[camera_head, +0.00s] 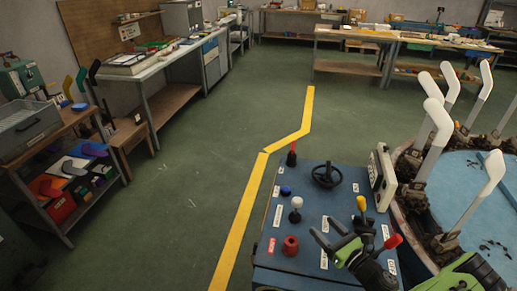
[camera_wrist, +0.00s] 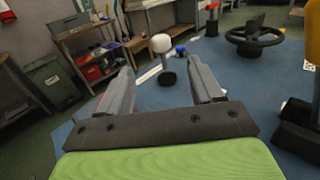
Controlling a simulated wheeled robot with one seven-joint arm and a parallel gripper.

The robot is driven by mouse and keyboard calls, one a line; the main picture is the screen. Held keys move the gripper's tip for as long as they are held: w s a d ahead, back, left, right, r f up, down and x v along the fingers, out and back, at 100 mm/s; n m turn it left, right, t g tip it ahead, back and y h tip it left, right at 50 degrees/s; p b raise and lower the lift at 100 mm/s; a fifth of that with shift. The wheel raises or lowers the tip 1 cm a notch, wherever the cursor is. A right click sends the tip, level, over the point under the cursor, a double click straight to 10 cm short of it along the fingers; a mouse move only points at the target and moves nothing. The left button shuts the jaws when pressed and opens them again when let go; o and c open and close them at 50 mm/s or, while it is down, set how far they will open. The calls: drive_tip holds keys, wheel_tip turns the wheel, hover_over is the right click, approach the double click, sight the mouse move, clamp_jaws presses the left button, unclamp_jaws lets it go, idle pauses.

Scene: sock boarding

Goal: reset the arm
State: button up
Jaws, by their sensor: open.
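My gripper (camera_head: 322,225) is open and empty above the blue control panel (camera_head: 311,207). Its two fingers are spread apart, also in the wrist view (camera_wrist: 160,65). A white-knobbed lever (camera_head: 296,202) stands upright on the panel; in the wrist view its white knob (camera_wrist: 161,43) appears beyond the fingers, between them. A red knob (camera_head: 290,245) sits left of the gripper. A yellow-topped lever (camera_head: 361,203) and a red-handled lever (camera_head: 392,242) stand close to my gripper and arm. I cannot tell whether the arm touches the red handle.
A black handwheel (camera_head: 326,175), a blue button (camera_head: 285,190) and a red-topped lever (camera_head: 293,148) are on the panel's far part. A round machine (camera_head: 490,180) with several white sock forms stands at right. A shelf (camera_head: 75,180) stands left. The green floor between is clear.

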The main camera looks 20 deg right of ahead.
drive_tip(key=w+a+r+n+g+y, duration=0.1)
drive_tip(key=a+n, duration=0.1)
drive_tip(key=n, duration=0.1)
drive_tip(key=w+a+r+n+g+y, duration=0.1)
drive_tip(key=a+n+g+y, duration=0.1)
drive_tip(key=a+n, duration=0.1)
drive_tip(key=w+a+r+n+g+y, duration=0.1)
drive_tip(key=a+n+g+y, duration=0.1)
drive_tip(key=a+n, duration=0.1)
drive_tip(key=shift+a+r+n, duration=0.15)
drive_tip(key=shift+n, duration=0.15)
drive_tip(key=s+a+r+n+g, duration=0.2)
drive_tip(key=a+r+n+g, duration=0.2)
drive_tip(key=a+n+g, duration=0.45)
drive_tip(key=s+a+r+n+h, duration=0.3)
drive_tip(key=s+a+r+n, duration=0.1)
drive_tip(key=s+r+n, duration=0.3)
drive_tip(key=s+a+r+n+t+h, duration=0.1)
drive_tip(key=s+a+r+n+h, duration=0.2)
drive_tip(key=s+r+n, duration=0.5)
drive_tip(key=shift+s+a+r+n+h, duration=0.25)
drive_tip(key=shift+s+a+n+h, duration=0.15)
drive_tip(key=shift+n+h, duration=0.35)
drive_tip(key=shift+s+d, duration=0.1)
